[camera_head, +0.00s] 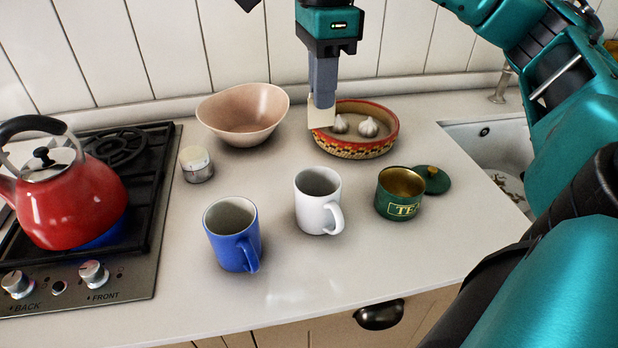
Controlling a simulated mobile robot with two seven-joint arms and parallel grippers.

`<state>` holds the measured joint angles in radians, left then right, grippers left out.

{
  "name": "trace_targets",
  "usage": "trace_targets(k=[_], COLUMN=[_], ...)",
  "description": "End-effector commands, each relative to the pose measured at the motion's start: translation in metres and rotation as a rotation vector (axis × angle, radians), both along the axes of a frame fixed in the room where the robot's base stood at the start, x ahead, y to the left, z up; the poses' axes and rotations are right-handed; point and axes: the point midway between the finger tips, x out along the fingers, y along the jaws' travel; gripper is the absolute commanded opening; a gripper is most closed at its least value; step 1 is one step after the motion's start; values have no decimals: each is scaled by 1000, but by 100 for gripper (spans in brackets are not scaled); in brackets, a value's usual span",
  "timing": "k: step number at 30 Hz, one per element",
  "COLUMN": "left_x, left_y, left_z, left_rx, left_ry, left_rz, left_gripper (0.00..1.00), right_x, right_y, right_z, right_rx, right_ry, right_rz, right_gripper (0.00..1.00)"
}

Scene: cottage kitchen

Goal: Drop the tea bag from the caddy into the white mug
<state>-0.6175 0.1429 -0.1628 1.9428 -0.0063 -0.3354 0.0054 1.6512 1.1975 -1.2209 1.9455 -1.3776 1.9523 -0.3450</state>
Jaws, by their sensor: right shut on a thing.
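My right gripper (322,98) points down in the upper middle and is shut on the cream tea bag (321,116), which hangs below the fingertips. The tea bag overlaps the left part of the patterned dish in the picture, beyond the white mug. The white mug (312,214) stands upright on the counter with its mouth open and its handle towards the lower right. The green tea caddy (397,206) stands open to the right of the mug. Its lid (432,180) lies just behind it on the right. My left gripper cannot be made out.
A blue mug (232,252) stands left of the white mug. Behind are a pink bowl (243,126), a small jar (196,172) and a red patterned dish (354,150) with garlic bulbs. A red kettle (72,206) sits on the hob at left. A sink (487,133) is at right.

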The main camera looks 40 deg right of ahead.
Motion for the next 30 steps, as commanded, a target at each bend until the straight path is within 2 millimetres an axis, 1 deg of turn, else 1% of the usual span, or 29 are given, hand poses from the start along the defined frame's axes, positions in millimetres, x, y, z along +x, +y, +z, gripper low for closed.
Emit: trace_targets(k=[1, 12, 16, 24, 25, 30], left_x=[-3, -8, -8, -4, -3, 0], left_y=[0, 0, 0, 0, 0, 0], left_z=[-7, -44, -50, -47, -47, -45], left_rx=[0, 0, 1, 1, 1, 0], left_ry=[6, 18, 20, 13, 11, 4], left_rz=[0, 0, 0, 0, 0, -1], left_gripper=[0, 0, 0, 0, 0, 0], right_x=[0, 0, 0, 0, 0, 0], right_y=[0, 0, 0, 0, 0, 0], right_z=[-6, -48, -56, -56, -56, -56], right_rx=[0, 0, 0, 0, 0, 0], right_ry=[0, -1, -1, -1, -1, 0], right_rz=[0, 0, 0, 0, 0, 0], right_gripper=[1, 1, 1, 1, 8, 25])
